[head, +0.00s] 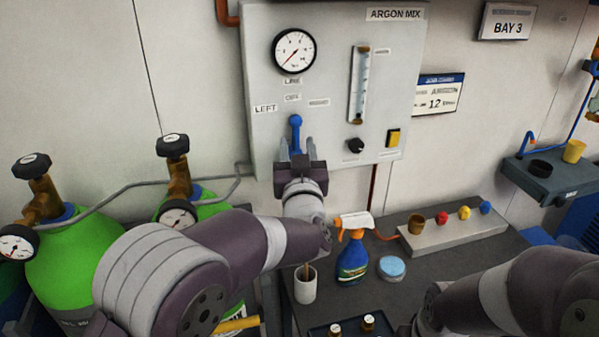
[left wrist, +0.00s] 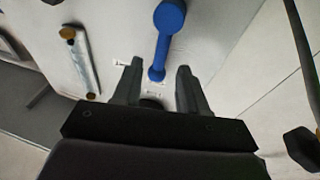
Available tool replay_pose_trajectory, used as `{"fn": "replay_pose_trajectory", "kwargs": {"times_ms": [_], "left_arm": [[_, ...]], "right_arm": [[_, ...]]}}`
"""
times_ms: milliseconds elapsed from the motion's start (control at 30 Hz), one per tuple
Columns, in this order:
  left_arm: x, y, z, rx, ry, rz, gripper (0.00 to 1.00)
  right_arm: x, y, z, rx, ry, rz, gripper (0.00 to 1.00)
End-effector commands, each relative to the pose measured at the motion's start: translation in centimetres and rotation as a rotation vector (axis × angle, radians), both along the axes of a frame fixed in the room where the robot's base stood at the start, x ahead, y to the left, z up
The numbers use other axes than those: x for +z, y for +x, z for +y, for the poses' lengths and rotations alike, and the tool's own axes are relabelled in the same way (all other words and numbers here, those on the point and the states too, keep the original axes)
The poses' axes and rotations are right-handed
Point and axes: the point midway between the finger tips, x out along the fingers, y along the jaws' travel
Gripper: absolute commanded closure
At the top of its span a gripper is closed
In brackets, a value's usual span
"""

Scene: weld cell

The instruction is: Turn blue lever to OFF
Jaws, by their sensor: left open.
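The blue lever (head: 296,125) is on the grey ARGON MIX panel (head: 220,11) (head: 333,25), below the OFF label (head: 292,97). The LEFT label (head: 265,108) is to its left and another label (head: 318,102) to its right. In the left wrist view the lever (left wrist: 164,42) has a large round end and a smaller end near the fingertips. I cannot tell which end is the pivot. My left gripper (head: 296,146) is open at the lever, with its fingers (left wrist: 157,82) on either side of the smaller end. Contact cannot be told. My right gripper is out of view.
The panel also carries a pressure gauge (head: 294,51), a flow tube (head: 360,85), a black knob (head: 355,146) and a yellow switch (head: 393,138). Green cylinders (head: 75,262) stand left.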

Motion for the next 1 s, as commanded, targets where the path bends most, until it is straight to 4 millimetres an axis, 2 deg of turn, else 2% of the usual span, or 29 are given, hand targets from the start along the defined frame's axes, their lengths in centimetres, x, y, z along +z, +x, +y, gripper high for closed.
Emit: {"fn": "replay_pose_trajectory", "kwargs": {"times_ms": [33, 200, 333, 500, 800, 867, 967, 1000], "left_arm": [[-0.7, -1.4, -0.3, -0.005, 0.0, -0.001, 0.58], [-1.5, -5.9, -0.8, -0.005, 0.0, -0.001, 0.58], [-1.9, -8.2, -1.1, -0.003, 0.0, 0.0, 0.58], [-1.9, -9.3, -1.1, -0.001, 0.0, 0.0, 0.58], [-2.4, -9.1, -1.4, -0.022, -0.028, 0.021, 0.58], [-4.0, -8.9, -2.9, -0.098, -0.053, 0.092, 0.58], [-9.9, -10.6, -6.8, -0.332, -0.055, 0.368, 0.58], [-13.0, -12.1, -7.3, -0.414, -0.04, 0.536, 0.58]], "right_arm": [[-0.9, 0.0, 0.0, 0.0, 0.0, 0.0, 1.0], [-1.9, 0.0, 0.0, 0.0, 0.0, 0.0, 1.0], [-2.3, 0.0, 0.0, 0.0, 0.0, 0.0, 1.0], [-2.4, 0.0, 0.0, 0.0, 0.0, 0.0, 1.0], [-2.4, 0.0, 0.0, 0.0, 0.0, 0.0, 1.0], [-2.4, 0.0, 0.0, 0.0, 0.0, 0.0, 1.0], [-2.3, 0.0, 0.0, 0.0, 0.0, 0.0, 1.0], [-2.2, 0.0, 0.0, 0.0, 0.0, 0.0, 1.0]]}}
